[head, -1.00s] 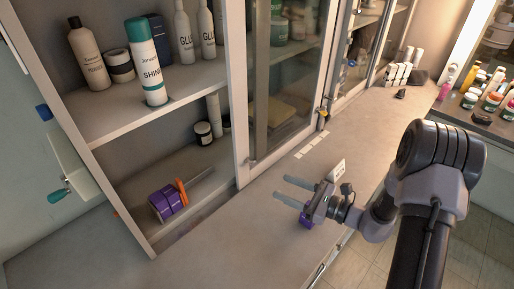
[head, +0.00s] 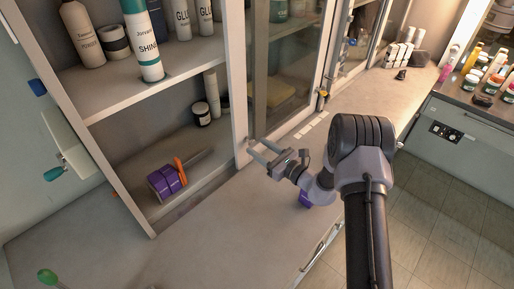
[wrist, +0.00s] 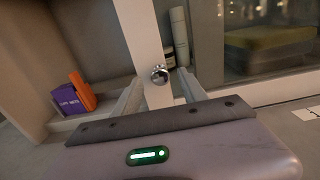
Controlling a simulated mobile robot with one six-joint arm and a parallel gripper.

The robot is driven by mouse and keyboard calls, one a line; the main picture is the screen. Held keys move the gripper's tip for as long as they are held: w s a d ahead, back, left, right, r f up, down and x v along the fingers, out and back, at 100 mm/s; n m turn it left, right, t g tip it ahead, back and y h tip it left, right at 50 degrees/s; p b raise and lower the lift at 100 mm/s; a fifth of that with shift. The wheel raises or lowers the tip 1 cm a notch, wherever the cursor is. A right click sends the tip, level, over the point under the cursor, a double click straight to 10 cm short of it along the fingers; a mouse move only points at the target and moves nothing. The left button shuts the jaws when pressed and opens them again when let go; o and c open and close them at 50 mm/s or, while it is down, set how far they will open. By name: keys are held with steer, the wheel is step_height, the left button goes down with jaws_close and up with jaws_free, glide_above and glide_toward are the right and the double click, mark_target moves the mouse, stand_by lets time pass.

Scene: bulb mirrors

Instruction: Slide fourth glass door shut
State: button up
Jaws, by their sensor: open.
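The glass door (head: 285,75) has a white frame and stands beside the open left bay of the cabinet. A small round metal knob (wrist: 159,74) sits low on its white left stile, which shows in the wrist view (wrist: 140,35). In the head view the knob is small, at the foot of the stile (head: 240,110). My gripper (head: 256,150) is open, its two fingers pointing at the stile. In the wrist view (wrist: 160,95) the fingers lie on either side of the stile, with the knob between and just beyond them. I cannot tell whether they touch it.
The open bay holds bottles, jars and purple boxes (head: 166,183) with an orange item on its lower shelf. Further glass doors (head: 355,45) lie to the right.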

steer(key=shift+x, duration=0.8)
jaws_close()
stand_by(0.9)
